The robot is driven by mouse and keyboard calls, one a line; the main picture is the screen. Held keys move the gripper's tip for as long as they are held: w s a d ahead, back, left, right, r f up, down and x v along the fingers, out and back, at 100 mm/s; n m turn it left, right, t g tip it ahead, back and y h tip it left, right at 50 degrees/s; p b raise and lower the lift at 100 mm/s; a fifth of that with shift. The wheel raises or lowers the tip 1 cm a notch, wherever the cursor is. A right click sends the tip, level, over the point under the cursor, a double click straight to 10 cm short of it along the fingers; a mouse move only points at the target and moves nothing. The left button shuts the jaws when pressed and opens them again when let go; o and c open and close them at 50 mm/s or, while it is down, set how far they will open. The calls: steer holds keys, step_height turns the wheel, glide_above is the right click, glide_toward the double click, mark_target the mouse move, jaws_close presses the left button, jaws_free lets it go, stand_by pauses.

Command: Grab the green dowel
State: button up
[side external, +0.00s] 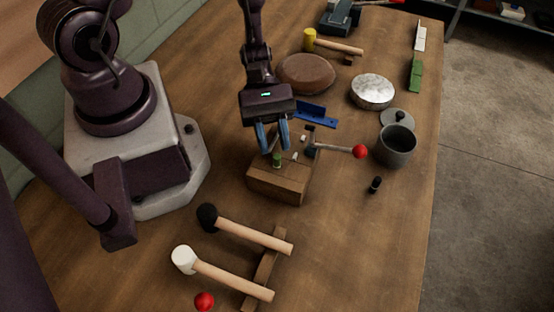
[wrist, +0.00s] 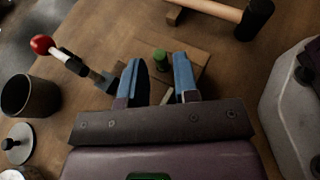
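The green dowel (side external: 277,160) stands upright in the top of a wooden block (side external: 280,184). In the wrist view the dowel (wrist: 160,56) shows just beyond and between my fingertips. My gripper (side external: 272,148) has blue fingers and is open above the block, with the fingers apart and nothing between them. In the wrist view my gripper (wrist: 156,62) has its two fingers spread to either side of the dowel. I cannot tell whether the fingertips are level with the dowel or above it. Small white pieces also sit on the block.
A red-knobbed lever clamp (side external: 335,149) lies right of the block. A grey cup (side external: 396,147) and a dark peg (side external: 375,185) stand further right. Two mallets (side external: 245,229) rest on a wooden rail (side external: 262,268) in front. A blue bracket (side external: 316,114) lies behind.

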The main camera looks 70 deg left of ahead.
steer(key=shift+x, duration=0.9)
steer(key=shift+c, duration=0.4)
jaws_close()
steer(key=shift+r, duration=0.2)
